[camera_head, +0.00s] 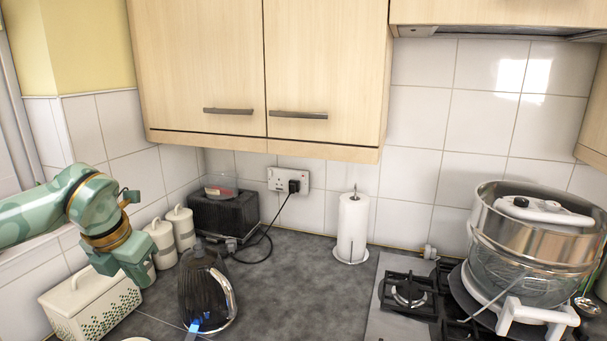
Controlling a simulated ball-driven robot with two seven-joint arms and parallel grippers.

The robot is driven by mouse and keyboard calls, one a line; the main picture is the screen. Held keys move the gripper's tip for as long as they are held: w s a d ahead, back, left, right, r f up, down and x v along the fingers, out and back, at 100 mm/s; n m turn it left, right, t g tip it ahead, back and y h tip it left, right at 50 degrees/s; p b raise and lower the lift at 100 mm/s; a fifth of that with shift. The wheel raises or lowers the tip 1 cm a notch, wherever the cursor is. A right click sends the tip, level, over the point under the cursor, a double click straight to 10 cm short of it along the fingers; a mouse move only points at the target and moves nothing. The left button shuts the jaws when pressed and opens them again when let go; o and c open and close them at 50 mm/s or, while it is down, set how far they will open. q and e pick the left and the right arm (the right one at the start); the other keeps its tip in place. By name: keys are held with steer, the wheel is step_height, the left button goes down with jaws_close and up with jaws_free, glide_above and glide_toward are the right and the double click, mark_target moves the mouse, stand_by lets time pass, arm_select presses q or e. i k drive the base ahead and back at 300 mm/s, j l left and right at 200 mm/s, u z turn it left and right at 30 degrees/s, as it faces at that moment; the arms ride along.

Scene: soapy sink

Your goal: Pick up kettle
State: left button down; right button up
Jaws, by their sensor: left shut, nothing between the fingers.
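The kettle (205,292) is dark and glossy with a shiny handle curving down its right side. It stands upright on the grey worktop at the lower left, and a blue glow shows at its base. My left gripper (143,276) comes in from the left, above the white perforated bin and to the left of the kettle. It is shut and empty, and looks apart from the kettle. My right gripper is not in view.
White canisters (160,242) and a black box-shaped appliance (224,216) stand behind the kettle. A white perforated bin (92,309) is at left. A paper towel roll (352,227), hob (408,294) and large steel pot (530,240) are right. Worktop right of the kettle is clear.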

mark_target(207, 297)
steer(key=k+l, duration=0.65)
steer(key=k, duration=0.1)
